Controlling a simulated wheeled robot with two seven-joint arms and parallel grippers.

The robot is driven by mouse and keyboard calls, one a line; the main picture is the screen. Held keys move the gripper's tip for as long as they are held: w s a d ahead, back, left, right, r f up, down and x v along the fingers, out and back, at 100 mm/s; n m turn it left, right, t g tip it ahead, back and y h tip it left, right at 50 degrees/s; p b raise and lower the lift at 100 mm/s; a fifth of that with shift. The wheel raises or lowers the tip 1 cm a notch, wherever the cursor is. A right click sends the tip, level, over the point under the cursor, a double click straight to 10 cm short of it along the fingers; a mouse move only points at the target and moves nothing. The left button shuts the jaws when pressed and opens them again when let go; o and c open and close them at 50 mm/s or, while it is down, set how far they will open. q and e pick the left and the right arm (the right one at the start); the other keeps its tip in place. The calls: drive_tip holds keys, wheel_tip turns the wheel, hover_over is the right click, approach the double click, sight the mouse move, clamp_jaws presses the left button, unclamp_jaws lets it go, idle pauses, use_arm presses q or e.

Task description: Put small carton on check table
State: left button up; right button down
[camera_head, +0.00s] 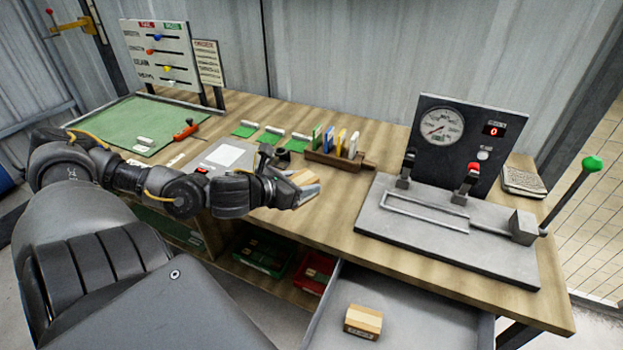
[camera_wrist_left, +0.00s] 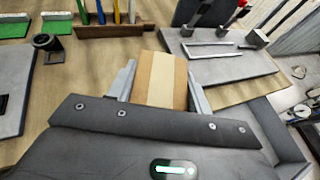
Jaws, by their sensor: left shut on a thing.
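My left gripper (camera_head: 297,190) is shut on a small carton (camera_head: 306,181), tan with a paler band, above the front part of the wooden table (camera_head: 335,222). In the left wrist view the carton (camera_wrist_left: 161,78) sits between the two fingers, with its near end hidden by the gripper body. I cannot tell whether its underside touches the table. Another small carton (camera_head: 363,321) with a pale band lies in the open grey drawer (camera_head: 425,318) below the table's front edge. My right gripper is not in view.
A wooden rack (camera_head: 340,160) of coloured upright pieces stands behind the held carton. A grey press plate with levers (camera_head: 445,235) and a gauge panel (camera_head: 442,135) are to the right. A green mat (camera_head: 120,120) and orange-handled tool (camera_head: 186,130) lie left. Bins (camera_head: 262,255) sit below.

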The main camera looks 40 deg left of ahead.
use_arm(q)
drive_tip(key=w+a+f+b, duration=0.1)
drive_tip(key=w+a+f, duration=0.1)
drive_tip(key=w+f, duration=0.1)
drive_tip(key=w+a+f+b, duration=0.1)
drive_tip(key=w+a+f, duration=0.1)
drive_tip(key=w, duration=0.2)
drive_tip(key=w+a+f+b, duration=0.1)
drive_tip(key=w+a+f, duration=0.1)
drive_tip(key=w+f, duration=0.1)
drive_tip(key=shift+w+f, duration=0.3)
drive_tip(key=shift+w, duration=0.05)
drive_tip(key=shift+w+a+f+b, duration=0.15)
drive_tip(key=shift+a+f+b, duration=0.05)
drive_tip(key=shift+f+b, duration=0.2)
drive_tip(key=f+b, duration=0.1)
drive_tip(key=f, duration=0.2)
drive_tip(key=shift+w+f+b, duration=0.2)
drive_tip(key=shift+b, duration=0.2)
drive_tip(key=shift+r, duration=0.1)
drive_tip(key=shift+f, duration=0.2)
drive_tip(key=o, duration=0.9)
drive_tip(key=shift+c, duration=0.2)
drive_tip(key=shift+o, duration=0.7)
